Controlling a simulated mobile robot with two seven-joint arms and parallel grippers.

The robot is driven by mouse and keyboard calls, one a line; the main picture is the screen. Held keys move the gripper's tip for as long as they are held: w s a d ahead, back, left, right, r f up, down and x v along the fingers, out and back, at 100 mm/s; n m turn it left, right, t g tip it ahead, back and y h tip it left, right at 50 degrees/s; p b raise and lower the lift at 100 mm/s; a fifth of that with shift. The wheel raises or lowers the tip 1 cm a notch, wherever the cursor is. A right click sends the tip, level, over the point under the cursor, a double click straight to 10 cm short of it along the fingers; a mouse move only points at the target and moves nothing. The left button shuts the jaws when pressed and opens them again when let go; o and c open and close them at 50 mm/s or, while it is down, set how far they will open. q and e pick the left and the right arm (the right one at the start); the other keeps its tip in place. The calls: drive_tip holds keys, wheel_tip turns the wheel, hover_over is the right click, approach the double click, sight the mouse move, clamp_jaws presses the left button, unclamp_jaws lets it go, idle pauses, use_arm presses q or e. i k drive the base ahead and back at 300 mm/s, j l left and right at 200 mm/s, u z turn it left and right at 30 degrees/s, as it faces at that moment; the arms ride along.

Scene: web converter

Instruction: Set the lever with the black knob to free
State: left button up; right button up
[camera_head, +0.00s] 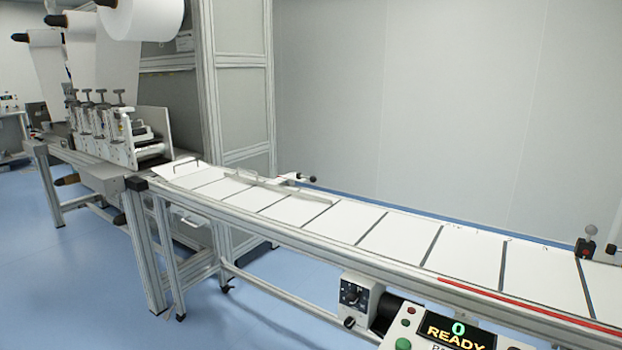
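A small lever with a black knob (313,179) sticks out to the right from a white fitting at the far side of the conveyor, near the middle of the view. I cannot read any marking by it or tell its setting. Another dark knob (350,323) sits low on a grey control box (357,297) under the near rail, which also has a dial. Neither of my grippers is in view.
The white conveyor (462,252) with dark cross bars runs across the front. A grey-knobbed fitting (591,230) stands at the right. Rollers and a paper web machine (105,125) fill the left. Blue floor (270,325) is open below.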

sight(313, 179)
drive_tip(key=i+j, duration=0.1)
drive_tip(key=j, duration=0.15)
drive_tip(key=i+j, duration=0.1)
drive_tip(key=j, duration=0.15)
drive_tip(key=i+j, duration=0.95)
drive_tip(key=i, duration=0.2)
